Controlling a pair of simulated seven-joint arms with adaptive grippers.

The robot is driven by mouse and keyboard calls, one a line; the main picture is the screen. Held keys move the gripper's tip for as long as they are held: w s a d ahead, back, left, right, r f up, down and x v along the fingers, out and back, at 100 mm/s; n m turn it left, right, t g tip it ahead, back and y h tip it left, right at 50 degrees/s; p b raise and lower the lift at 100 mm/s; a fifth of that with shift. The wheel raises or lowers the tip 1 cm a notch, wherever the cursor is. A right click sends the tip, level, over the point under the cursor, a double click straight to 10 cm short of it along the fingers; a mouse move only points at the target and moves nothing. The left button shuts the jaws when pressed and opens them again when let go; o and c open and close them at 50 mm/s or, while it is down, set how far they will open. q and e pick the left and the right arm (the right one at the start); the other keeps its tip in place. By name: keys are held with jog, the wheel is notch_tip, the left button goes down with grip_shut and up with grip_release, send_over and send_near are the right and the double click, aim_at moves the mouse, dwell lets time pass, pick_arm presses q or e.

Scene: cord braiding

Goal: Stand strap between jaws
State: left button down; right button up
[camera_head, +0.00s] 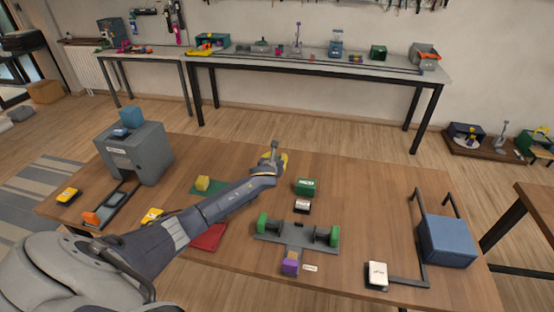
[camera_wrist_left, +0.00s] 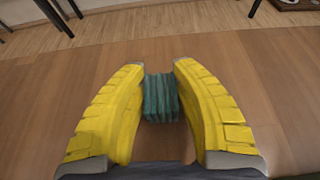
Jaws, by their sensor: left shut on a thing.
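My left gripper (camera_head: 282,160) is above the table, left of and behind the green box. In the left wrist view its yellow fingers (camera_wrist_left: 160,78) are closed on a dark teal, ridged, folded piece, which looks like the strap (camera_wrist_left: 160,100). The strap is held between the fingertips, with bare wood around it; whether it touches the table I cannot tell. In the head view the strap is hidden or too small to make out. A grey fixture (camera_head: 297,236) with two upright green-padded jaws, one at each end, stands on the table to the front right. The gap between the jaws looks empty.
A green box (camera_head: 306,186) and a small white-labelled block (camera_head: 302,207) sit behind the fixture. A purple block (camera_head: 290,266) is at its front. A blue box (camera_head: 446,241) in a dark frame is at right. A grey cabinet (camera_head: 150,155) stands at left.

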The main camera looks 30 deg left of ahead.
pick_arm(q)
jog(key=c, duration=1.1)
grip_release()
jog(key=shift+f, duration=0.1)
jog(key=v, duration=1.1)
jog(key=shift+s+r, duration=0.15)
jog(key=shift+r, duration=0.05)
jog(key=shift+o, duration=0.9)
jog(key=shift+s+d+r, duration=0.1)
jog(key=shift+s+r, duration=0.05)
jog(key=shift+s, duration=0.15)
